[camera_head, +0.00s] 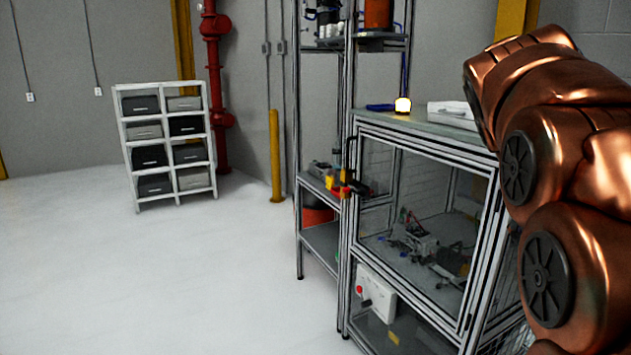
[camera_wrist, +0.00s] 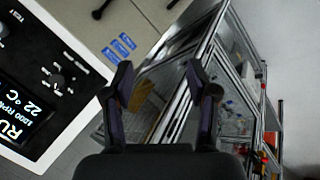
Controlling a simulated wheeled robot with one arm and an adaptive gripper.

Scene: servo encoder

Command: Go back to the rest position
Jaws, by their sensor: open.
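My gripper (camera_wrist: 160,92) shows in the wrist view with its two dark fingers apart and nothing between them. Behind the fingers is the metal-framed cabinet (camera_wrist: 196,92), seen tilted. In the head view my copper-coloured arm fills the right side, and my gripper is out of that view. The cabinet (camera_head: 412,128) stands to the left of my arm there, with its clear front panel closed and small equipment inside.
A white device with a display (camera_wrist: 40,85) lies close on the left of the wrist view. A shelf with grey and black bins (camera_head: 128,148) and a yellow post (camera_head: 275,155) stand further back. The floor (camera_head: 150,280) at left is clear.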

